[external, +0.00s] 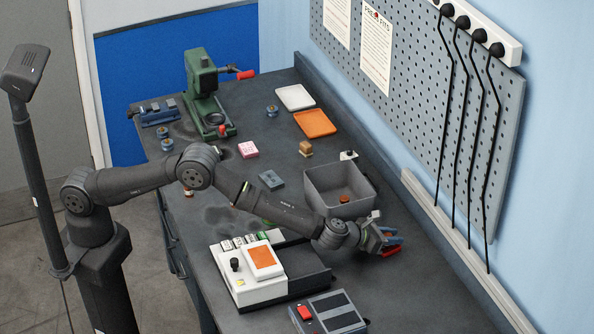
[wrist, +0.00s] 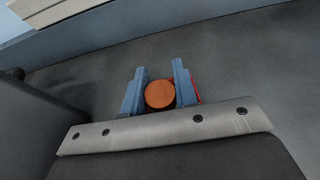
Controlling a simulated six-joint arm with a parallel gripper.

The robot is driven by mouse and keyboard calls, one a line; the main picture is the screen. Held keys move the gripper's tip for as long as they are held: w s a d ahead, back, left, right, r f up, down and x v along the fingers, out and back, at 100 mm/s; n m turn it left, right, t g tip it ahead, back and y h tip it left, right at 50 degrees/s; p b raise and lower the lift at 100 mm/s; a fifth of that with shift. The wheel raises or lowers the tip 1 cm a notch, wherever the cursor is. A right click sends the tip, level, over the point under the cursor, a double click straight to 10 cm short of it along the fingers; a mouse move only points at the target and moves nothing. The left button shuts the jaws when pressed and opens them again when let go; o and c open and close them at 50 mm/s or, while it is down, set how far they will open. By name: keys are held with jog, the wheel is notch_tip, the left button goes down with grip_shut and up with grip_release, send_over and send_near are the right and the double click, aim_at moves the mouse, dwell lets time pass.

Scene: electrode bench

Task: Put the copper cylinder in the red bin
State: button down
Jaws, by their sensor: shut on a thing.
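My gripper (external: 384,240) is over the right part of the bench, just in front of the grey bin. In the wrist view its blue fingers (wrist: 159,88) are shut on the copper cylinder (wrist: 160,95), whose round orange-brown end shows between them. The cylinder cannot be made out in the external view. Some red (external: 391,251) shows at and below the fingers, and a red sliver (wrist: 197,90) shows beside the right finger in the wrist view. I cannot tell whether this red is part of the gripper or a separate thing. No red bin can be made out clearly.
A grey bin (external: 316,198) holds a small copper-brown round piece (external: 344,198). A white device with an orange screen (external: 263,258) and a grey meter (external: 338,310) stand nearer the front. A green press (external: 203,90) stands at the far end. The wall rail borders the right.

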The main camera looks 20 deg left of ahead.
jog(key=shift+f, duration=0.3)
jog(key=c, duration=1.1)
grip_release()
jog(key=shift+f, duration=0.15)
jog(key=shift+c, duration=0.2)
jog(key=shift+s, duration=0.1)
jog(key=shift+f, duration=0.1)
jog(key=shift+s+a+r, duration=0.1)
jog(key=shift+r, duration=0.3)
jog(key=v, duration=1.1)
jog(key=shift+s+a+r, duration=0.2)
jog(key=shift+a+r, duration=0.05)
jog(key=shift+a, duration=0.05)
